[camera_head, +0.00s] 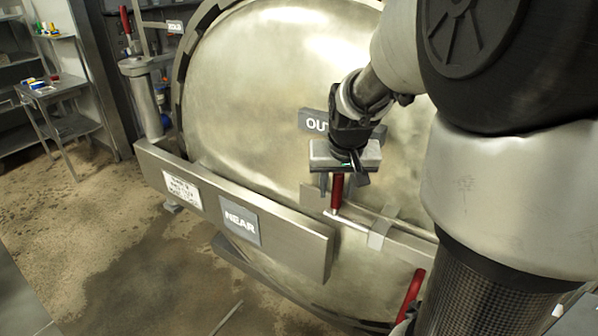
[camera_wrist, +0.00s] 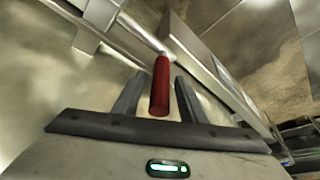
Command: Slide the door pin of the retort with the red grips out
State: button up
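The retort's large round steel door (camera_head: 270,90) fills the middle of the head view. A red grip (camera_head: 337,192) on a thin steel pin (camera_head: 346,222) stands out in front of the door, beside the end of the NEAR bar. In the wrist view the red grip (camera_wrist: 160,88) lies between my two fingers, with a gap on each side. The steel rod (camera_wrist: 140,33) runs off behind it to the upper left. My gripper (camera_head: 338,187) is open around the grip, not closed on it.
The NEAR bar (camera_head: 290,238) crosses the lower door. An OUT sign (camera_head: 315,121) is partly hidden behind my wrist. Another red handle (camera_head: 410,293) shows at lower right, partly covered by my arm. A shelf cart (camera_head: 60,95) stands at left; the floor there is clear.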

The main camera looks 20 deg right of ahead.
jog(key=shift+b+x, duration=0.4)
jog(key=shift+x, duration=0.7)
grip_shut()
jog(key=w+a+b, duration=0.3)
jog(key=w+a, duration=0.2)
jog(key=w, duration=0.1)
jog(key=shift+w+a, duration=0.2)
jog(key=shift+w, duration=0.05)
jog(key=shift+r, duration=0.15)
grip_release()
jog(key=shift+w, duration=0.15)
